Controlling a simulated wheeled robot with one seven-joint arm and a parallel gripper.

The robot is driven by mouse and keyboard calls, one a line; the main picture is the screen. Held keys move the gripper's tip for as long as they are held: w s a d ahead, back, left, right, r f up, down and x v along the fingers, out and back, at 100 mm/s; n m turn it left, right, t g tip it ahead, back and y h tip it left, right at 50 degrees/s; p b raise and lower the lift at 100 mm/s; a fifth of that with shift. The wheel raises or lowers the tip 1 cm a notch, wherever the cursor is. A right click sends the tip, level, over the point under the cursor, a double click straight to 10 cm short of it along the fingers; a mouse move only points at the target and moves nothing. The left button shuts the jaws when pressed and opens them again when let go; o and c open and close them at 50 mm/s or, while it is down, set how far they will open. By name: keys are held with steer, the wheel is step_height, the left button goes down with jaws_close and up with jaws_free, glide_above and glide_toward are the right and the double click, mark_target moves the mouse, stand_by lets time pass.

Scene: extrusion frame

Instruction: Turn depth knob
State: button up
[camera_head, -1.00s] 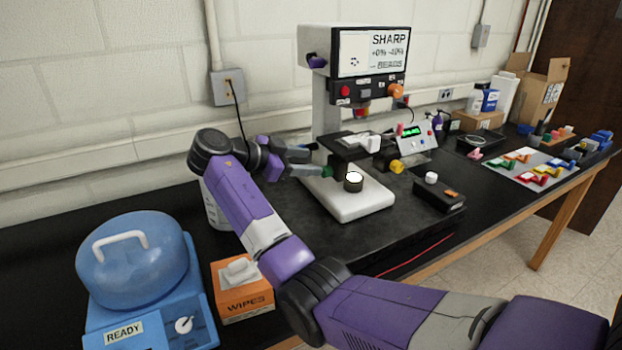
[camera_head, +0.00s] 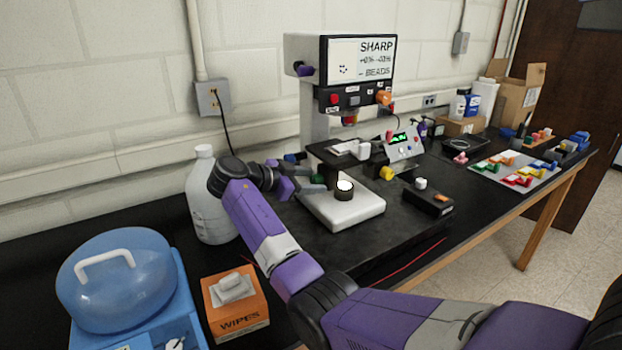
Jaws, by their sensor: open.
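The instrument (camera_head: 314,130) has a dark head with a lit screen (camera_head: 362,60) reading "SHARP" and "BEADS". No knob's label is legible enough to name the depth knob. An orange knob (camera_head: 384,97) is at the head's right, a purple knob (camera_head: 304,69) at its left, and a yellow knob (camera_head: 387,173) right of the stage. A green knob-like part (camera_head: 317,179) and a blue one (camera_head: 291,158) are at the stage's left. My gripper (camera_head: 306,176) is open beside the green part. Whether the fingers touch it cannot be told.
A dark cylinder with a bright top (camera_head: 344,189) stands on the white base (camera_head: 352,212). A white bottle (camera_head: 208,195) is close behind my wrist. A wipes box (camera_head: 236,312) and a blue-lidded device (camera_head: 120,280) are at front left. A black box (camera_head: 429,197) lies right of the base.

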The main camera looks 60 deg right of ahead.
steer(key=shift+d, duration=0.1)
jaws_close()
steer(key=shift+f+b, duration=0.1)
steer(key=shift+b, duration=0.2)
steer(key=n+g+y+b, duration=0.1)
steer(key=n+g+b, duration=0.1)
steer(key=n, duration=0.1)
steer(key=shift+w+b, duration=0.1)
steer(key=shift+b, duration=0.25)
steer(key=shift+w+d+n+g+y+b, duration=0.1)
steer(key=shift+n+g+y+b, duration=0.7)
steer(key=shift+n+b, duration=0.95)
jaws_free()
